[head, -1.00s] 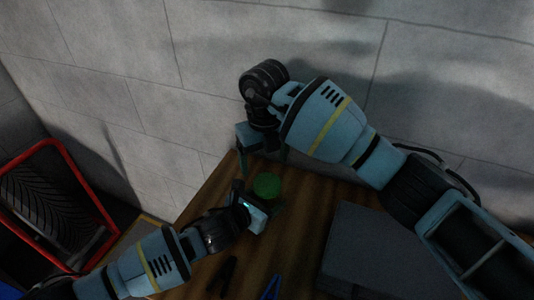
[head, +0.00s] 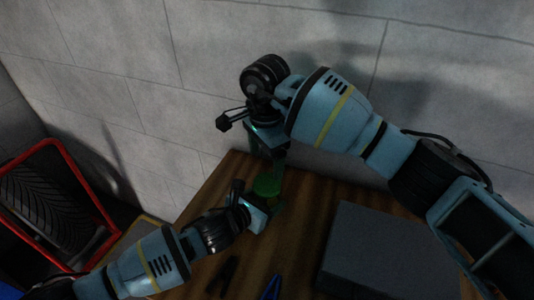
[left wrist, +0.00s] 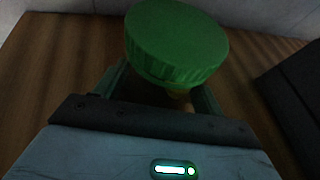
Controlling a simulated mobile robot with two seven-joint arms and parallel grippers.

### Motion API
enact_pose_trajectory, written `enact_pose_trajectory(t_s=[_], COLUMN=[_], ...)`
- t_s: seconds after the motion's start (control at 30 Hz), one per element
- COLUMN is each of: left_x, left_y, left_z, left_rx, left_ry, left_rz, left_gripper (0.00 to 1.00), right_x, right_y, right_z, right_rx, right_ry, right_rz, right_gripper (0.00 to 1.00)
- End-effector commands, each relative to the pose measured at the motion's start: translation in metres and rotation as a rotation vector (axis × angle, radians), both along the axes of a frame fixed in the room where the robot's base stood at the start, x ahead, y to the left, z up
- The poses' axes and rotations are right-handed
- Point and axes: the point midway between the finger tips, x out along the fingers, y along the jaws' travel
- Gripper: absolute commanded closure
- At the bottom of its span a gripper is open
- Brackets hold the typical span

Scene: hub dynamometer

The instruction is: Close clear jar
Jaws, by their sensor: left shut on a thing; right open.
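The jar has a green ribbed lid (head: 268,186), which sits on top of it and looks slightly tilted in the left wrist view (left wrist: 176,42). The jar's body is mostly hidden below the lid. My left gripper (head: 262,212) is shut on the jar, with one finger on each side below the lid. It also shows in the left wrist view (left wrist: 160,95). My right gripper (head: 270,152) is open, pointing down just above and behind the lid. I cannot tell whether its fingertips touch the lid.
The wooden table (head: 300,215) carries a grey box (head: 375,250) at right. A blue item (head: 272,288) and a dark item (head: 229,272) lie at the front. A block wall (head: 190,80) stands close behind. A red frame with a tire (head: 50,215) is at left.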

Motion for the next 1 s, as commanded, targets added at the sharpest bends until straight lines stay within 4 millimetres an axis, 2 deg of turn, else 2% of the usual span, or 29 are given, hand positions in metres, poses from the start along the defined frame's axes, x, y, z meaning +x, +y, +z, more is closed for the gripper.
enact_pose_trajectory(t_s=[0.3,0.5,0.73,1.0], left_x=[-0.0001,-0.0001,-0.0001,-0.0002], left_y=[0.0001,0.0001,0.0001,0.0002], left_z=[-0.0007,-0.0007,-0.0007,-0.0006], left_rx=[0.001,0.001,0.001,0.001], left_ry=[0.001,0.001,0.001,0.001], left_rz=[0.000,0.000,0.000,0.000], left_gripper=[0.94,0.94,0.94,0.94], right_x=[0.0002,-0.0003,-0.0004,-0.0005], right_y=[-0.0021,-0.0031,-0.0037,-0.0038], right_z=[0.0028,0.0037,0.0046,0.0045], right_rx=[-0.006,-0.008,-0.009,-0.008], right_ry=[0.002,0.005,0.005,0.005], right_rz=[0.526,0.807,0.973,0.995], right_gripper=[0.19,0.19,0.19,0.19])
